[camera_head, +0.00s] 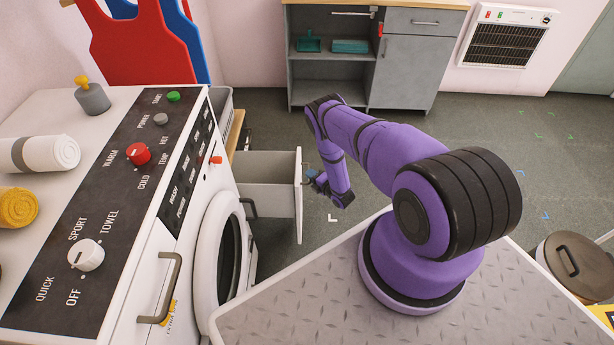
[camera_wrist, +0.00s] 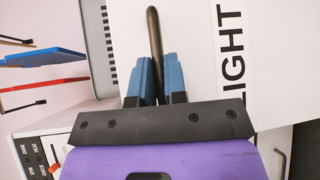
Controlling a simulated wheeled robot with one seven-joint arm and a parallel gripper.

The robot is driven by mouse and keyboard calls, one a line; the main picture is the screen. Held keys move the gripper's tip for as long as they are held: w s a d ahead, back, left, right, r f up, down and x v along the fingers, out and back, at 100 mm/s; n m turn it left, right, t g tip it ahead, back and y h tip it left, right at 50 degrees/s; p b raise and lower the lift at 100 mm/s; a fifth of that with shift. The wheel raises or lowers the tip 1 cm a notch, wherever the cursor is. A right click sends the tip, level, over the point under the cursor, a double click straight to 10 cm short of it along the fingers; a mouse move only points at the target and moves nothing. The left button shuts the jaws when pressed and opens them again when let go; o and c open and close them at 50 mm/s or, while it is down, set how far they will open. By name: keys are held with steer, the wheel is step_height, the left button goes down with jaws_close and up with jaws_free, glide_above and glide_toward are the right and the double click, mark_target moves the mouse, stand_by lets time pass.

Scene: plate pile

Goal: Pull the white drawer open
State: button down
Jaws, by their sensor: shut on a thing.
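The white drawer (camera_head: 299,205) stands out from the white unit beside the washing machine in the head view, its grey inside showing. Its white front, lettered "LIGHT", also fills much of the wrist view (camera_wrist: 275,60). A dark bar handle (camera_wrist: 152,25) runs between the two blue fingers of my gripper (camera_wrist: 157,62). The fingers are shut on this handle. In the head view my gripper (camera_head: 317,178) is small at the outer side of the drawer front, and its grip on the handle is hidden there.
The washing machine (camera_head: 222,250) with its round door stands nearer me, left of my arm. A grey cabinet (camera_head: 417,75) stands at the back wall. A lidded bin (camera_head: 575,265) is at the right. The floor (camera_head: 480,150) beyond my arm is mostly clear.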

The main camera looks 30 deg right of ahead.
steer(key=c, duration=1.2)
jaws_free()
steer(key=shift+o, duration=0.2)
steer(key=shift+s, duration=0.1)
steer(key=v, duration=1)
steer(key=shift+s, duration=0.3)
